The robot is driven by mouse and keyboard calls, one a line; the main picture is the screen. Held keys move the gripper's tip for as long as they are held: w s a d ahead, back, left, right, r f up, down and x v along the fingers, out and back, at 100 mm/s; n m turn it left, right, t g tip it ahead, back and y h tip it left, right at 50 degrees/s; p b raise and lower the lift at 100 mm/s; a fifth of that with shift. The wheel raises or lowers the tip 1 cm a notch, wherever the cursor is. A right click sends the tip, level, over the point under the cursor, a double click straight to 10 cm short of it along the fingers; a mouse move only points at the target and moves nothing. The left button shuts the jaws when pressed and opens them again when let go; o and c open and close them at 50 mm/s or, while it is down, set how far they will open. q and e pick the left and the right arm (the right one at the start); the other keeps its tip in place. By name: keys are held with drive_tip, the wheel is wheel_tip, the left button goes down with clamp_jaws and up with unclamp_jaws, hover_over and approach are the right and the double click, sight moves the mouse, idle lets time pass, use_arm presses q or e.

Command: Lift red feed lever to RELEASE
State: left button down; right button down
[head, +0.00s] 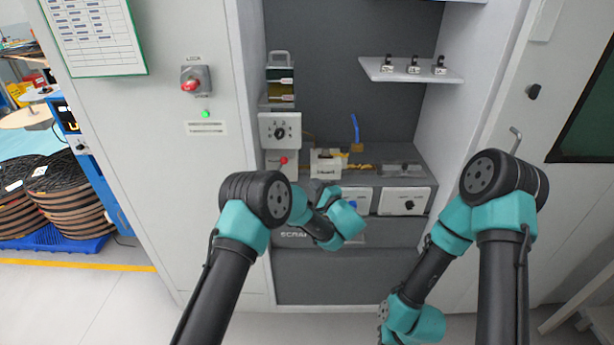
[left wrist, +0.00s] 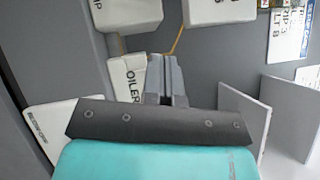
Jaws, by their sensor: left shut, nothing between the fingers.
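A small red knob (head: 283,160) shows on a white box on the left of the cabinet shelf in the head view. It looks like the red feed lever; no RELEASE mark is readable. My left gripper (head: 316,187) is in front of the shelf, to the right of and lower than the red knob, partly hidden by my left wrist. In the left wrist view its grey fingers (left wrist: 167,78) are shut and empty, beside a white box marked OILER (left wrist: 128,82). No red lever shows in that view. My right arm hangs low at the right, with its fingers out of view.
A white dial box (head: 280,130) sits just above the red knob. A blue lever (head: 355,129) stands farther right on the shelf. A separate red lock switch (head: 190,84) is on the left door.

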use_arm(q)
drive_tip(key=shift+v, duration=1.2)
